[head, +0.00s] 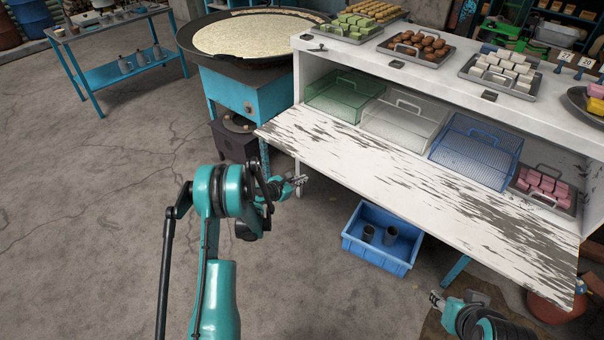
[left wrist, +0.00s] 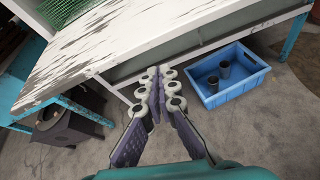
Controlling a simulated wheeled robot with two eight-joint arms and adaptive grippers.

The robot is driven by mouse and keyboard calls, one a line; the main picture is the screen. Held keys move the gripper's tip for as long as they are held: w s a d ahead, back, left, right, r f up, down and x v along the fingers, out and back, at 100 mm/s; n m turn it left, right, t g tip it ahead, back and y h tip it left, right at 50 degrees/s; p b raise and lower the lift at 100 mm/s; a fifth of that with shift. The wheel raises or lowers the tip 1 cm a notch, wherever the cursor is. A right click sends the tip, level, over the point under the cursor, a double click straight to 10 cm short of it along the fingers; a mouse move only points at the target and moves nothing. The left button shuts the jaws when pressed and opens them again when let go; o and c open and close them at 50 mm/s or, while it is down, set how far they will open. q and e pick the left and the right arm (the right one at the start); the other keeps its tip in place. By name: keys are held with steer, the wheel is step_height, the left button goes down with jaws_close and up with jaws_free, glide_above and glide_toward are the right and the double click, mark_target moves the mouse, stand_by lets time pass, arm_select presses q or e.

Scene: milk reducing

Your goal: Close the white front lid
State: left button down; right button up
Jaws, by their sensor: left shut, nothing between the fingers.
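The white front lid (head: 395,180) is a worn panel with dark scuffs, folded down and open, sticking out flat from the front of the white cabinet. It also shows in the left wrist view (left wrist: 120,50). My left gripper (head: 299,181) is shut and empty, near the left part of the lid's front edge in the head view and apparently below it. In the left wrist view its fingers (left wrist: 153,90) are together with nothing between them. My right gripper (head: 437,299) shows small at the lower right, below the lid's front edge; its fingers are too small to judge.
Inside the cabinet stand a green basket (head: 343,97), a white basket (head: 400,122), a blue basket (head: 475,152) and a tray of pink blocks (head: 543,190). A blue crate (head: 372,256) with two dark cups sits on the floor under the lid. A large round pan (head: 255,38) stands left.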

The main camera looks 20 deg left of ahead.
arm_select(q)
steer(key=w+f+n+b, duration=0.2)
steer(key=w+f+b, duration=0.2)
steer(key=w+f, duration=0.4)
steer(key=shift+t, duration=0.4)
steer(key=r, duration=0.5)
steer(key=shift+d, duration=0.25)
steer(key=shift+r, duration=0.1)
